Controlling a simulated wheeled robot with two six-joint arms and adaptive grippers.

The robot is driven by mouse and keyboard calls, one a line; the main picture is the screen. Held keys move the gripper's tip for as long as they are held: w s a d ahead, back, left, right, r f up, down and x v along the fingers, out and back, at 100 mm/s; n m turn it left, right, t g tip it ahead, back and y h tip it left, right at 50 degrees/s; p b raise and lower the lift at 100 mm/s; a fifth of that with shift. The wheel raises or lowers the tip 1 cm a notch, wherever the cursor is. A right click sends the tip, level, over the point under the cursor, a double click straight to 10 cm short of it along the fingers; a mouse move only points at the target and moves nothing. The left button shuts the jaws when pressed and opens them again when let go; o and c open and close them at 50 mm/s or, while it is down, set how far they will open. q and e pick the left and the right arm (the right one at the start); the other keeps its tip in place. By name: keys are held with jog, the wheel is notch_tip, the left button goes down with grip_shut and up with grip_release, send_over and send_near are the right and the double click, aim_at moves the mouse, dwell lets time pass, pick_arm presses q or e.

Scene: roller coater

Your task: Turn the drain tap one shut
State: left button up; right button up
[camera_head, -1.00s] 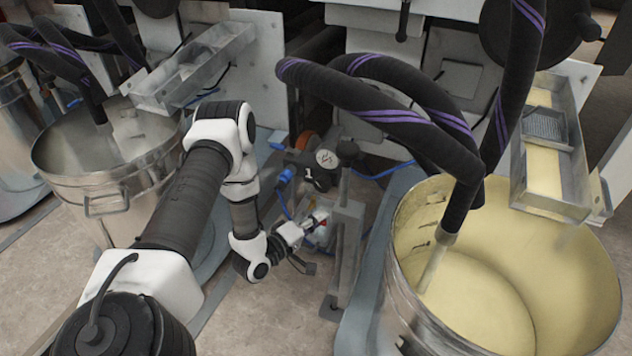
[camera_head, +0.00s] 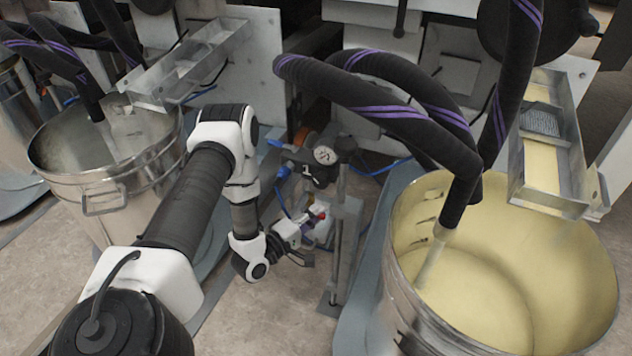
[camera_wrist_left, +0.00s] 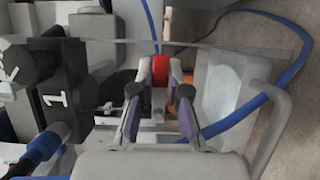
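A small red tap handle (camera_wrist_left: 160,72) shows in the left wrist view, between the fingertips of my left gripper (camera_wrist_left: 160,78). The fingers stand on both sides of it; I cannot tell whether they press on it. In the head view the left gripper (camera_head: 302,232) reaches in from the left, and the red part (camera_head: 320,215) shows just beyond its fingertips. A black block marked 1 (camera_wrist_left: 60,98) is left of the gripper in the wrist view. The tap's body is mostly hidden by the fingers. My right gripper is not in view.
A large cream-filled pot (camera_head: 405,310) stands right, a steel pot (camera_head: 105,200) left. Black hoses (camera_head: 375,110) hang overhead. A blue hose (camera_wrist_left: 285,75) loops beside the gripper.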

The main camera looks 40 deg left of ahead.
pick_arm(q)
jog(key=o, duration=0.4)
jog(key=shift+o, duration=0.2)
jog(key=shift+s, duration=0.15)
jog(key=s+a, duration=0.1)
jog(key=s, duration=1)
jog(key=shift+s, duration=0.35)
